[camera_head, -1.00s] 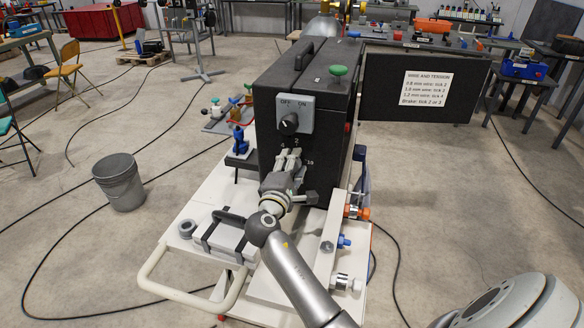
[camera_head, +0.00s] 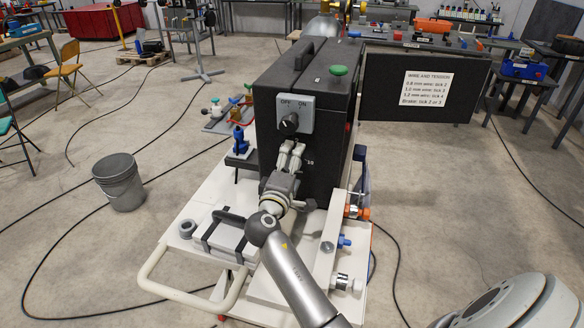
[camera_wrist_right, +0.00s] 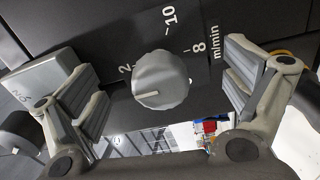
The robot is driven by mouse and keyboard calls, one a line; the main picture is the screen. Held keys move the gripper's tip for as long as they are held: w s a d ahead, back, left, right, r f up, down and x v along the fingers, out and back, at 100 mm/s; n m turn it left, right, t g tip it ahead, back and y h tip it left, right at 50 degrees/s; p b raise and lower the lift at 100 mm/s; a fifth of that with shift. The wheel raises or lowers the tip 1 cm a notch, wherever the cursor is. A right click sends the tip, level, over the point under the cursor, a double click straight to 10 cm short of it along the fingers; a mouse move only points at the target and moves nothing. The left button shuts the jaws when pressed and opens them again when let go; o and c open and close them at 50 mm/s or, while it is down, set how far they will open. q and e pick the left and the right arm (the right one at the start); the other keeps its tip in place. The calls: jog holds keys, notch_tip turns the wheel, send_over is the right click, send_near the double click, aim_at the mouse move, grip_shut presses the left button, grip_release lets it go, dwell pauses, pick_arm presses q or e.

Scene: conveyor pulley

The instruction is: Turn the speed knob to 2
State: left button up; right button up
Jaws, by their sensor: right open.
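The grey round speed knob (camera_wrist_right: 160,80) is on the dark machine face in the right wrist view. Its white pointer line points left and slightly down, below the printed 2. My right gripper (camera_wrist_right: 165,95) is open, with one finger on each side of the knob and a visible gap on both sides. In the head view my right gripper (camera_head: 290,151) is at the front of the black machine box (camera_head: 330,100), below the OFF/ON switch (camera_head: 288,124); it hides the speed knob there. My left gripper is not in view.
The light switch plate (camera_head: 306,103) is just above my right gripper. A green button (camera_head: 338,71) is on top of the box. The white cart (camera_head: 185,215) carries a black-handled block and orange and blue fittings. A tension notice (camera_head: 437,88) hangs behind.

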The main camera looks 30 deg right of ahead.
dwell(0.3)
jog(key=v, duration=0.7)
jog(key=shift+f, duration=0.1)
dwell(0.6)
